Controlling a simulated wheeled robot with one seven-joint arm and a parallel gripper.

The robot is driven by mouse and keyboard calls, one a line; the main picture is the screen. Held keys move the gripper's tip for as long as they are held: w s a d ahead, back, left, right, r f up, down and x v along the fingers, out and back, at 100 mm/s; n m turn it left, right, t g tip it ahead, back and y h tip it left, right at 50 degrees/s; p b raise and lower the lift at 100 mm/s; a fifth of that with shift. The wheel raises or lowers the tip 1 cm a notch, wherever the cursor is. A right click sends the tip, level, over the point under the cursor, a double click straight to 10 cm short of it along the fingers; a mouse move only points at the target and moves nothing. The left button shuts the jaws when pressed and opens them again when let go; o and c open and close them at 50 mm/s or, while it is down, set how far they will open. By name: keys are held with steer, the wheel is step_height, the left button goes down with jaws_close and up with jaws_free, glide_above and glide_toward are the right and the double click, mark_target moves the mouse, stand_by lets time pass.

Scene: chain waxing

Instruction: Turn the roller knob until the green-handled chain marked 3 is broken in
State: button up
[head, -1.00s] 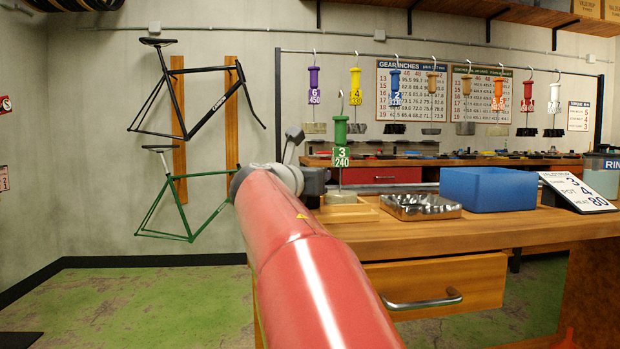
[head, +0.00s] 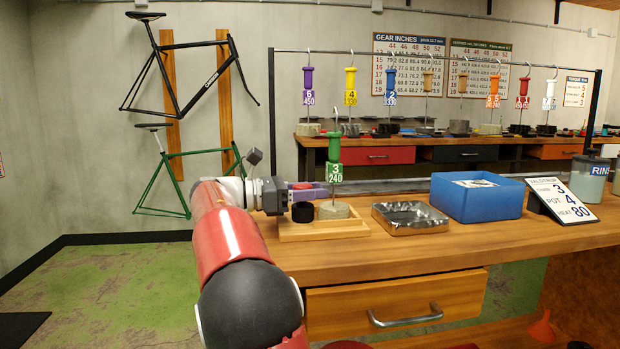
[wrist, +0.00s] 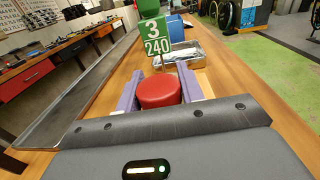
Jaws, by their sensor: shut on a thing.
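The green-handled chain (head: 334,148) with a tag reading 3 and 240 stands upright over a wooden tray, its grey coiled bundle (head: 334,211) low at the tray. Its tag (wrist: 155,36) also shows in the wrist view. A round red knob (wrist: 159,91) sits between my gripper's two purple fingers in the wrist view. My gripper (head: 306,188) reaches from the left, beside the chain, and is shut on the knob. A short black cylinder (head: 302,212) is just below the fingers. The rollers themselves cannot be made out.
The wooden tray (head: 290,231) lies on the bench (head: 400,252). A metal pan (head: 410,232), a blue box (head: 478,204) and a sign reading 3, 4, 80 (head: 568,200) stand to the right. Several coloured-handled chains hang from a rail (head: 430,51) behind.

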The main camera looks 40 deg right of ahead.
steer(key=m+g+y, duration=0.1)
steer(key=g, duration=0.1)
steer(key=m+g+y, duration=0.4)
steer(key=shift+s+a+f, duration=0.1)
steer(key=shift+s+a, duration=0.15)
steer(key=shift+s+m+g+y, duration=0.1)
steer(key=shift+m+g+y, duration=0.2)
steer(key=shift+m+y, duration=0.15)
steer(key=o, duration=1)
